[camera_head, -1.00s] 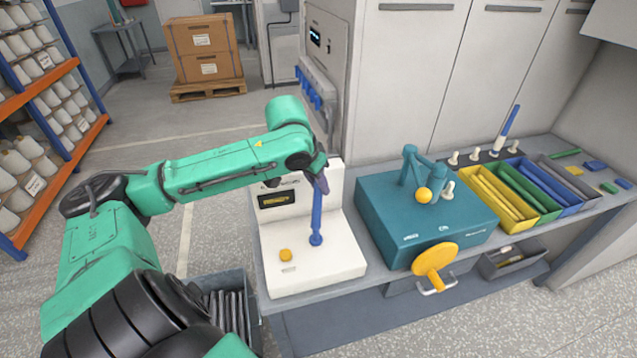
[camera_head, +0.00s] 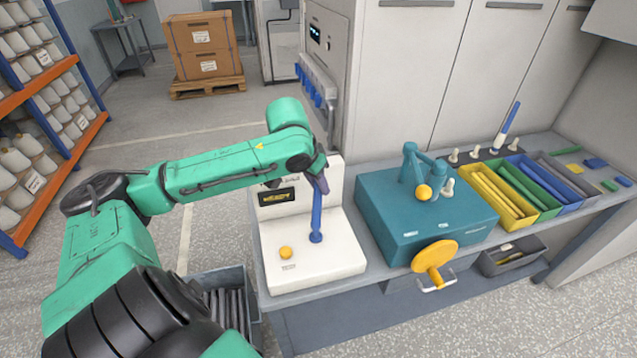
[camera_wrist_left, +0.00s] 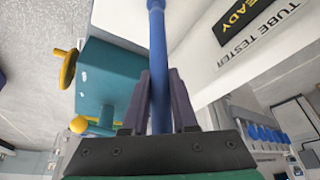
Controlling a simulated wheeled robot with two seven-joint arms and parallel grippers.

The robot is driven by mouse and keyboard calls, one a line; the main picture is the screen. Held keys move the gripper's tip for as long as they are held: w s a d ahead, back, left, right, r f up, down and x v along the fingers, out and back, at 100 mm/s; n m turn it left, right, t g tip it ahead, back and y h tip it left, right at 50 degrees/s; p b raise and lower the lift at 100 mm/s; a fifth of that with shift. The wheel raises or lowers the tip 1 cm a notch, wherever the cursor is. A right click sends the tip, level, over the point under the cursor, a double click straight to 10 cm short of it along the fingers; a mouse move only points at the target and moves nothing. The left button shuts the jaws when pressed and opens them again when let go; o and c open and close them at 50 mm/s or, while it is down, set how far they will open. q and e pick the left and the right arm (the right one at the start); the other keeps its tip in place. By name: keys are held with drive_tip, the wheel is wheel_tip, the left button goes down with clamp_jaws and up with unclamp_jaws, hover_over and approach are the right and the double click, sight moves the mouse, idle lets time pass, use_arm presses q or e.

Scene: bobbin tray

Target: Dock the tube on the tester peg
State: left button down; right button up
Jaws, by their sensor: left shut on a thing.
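A blue tube (camera_head: 316,219) stands nearly upright on the white tube tester (camera_head: 305,272), its lower end at the round blue base of the peg spot. The peg itself is hidden. My left gripper (camera_head: 319,182) is shut on the upper part of the tube. In the left wrist view the tube (camera_wrist_left: 157,60) runs between the two dark fingers of the left gripper (camera_wrist_left: 159,100) toward the white tester surface. The tester display (camera_wrist_left: 240,20) reads "READY" there. My right gripper is not in view.
A teal machine (camera_head: 390,225) with a yellow handwheel (camera_head: 435,257) stands right of the tester. Beyond it are a yellow bin (camera_head: 490,208), more coloured bins, and a pegged rack with a blue-and-white tube (camera_head: 507,128). A grey crate (camera_head: 222,280) sits below left.

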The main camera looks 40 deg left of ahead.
use_arm(q)
drive_tip(key=shift+f+b, duration=0.35)
drive_tip(key=shift+f, duration=0.4)
drive_tip(key=c, duration=1)
unclamp_jaws()
drive_tip(key=p+v, duration=0.2)
drive_tip(key=v, duration=0.3)
drive_tip(key=shift+w+d+p, duration=0.1)
drive_tip(key=shift+w+p, duration=0.05)
drive_tip(key=shift+p, duration=0.25)
drive_tip(key=p+v, duration=0.5)
drive_tip(key=v, duration=0.1)
drive_tip(key=shift+r, duration=0.1)
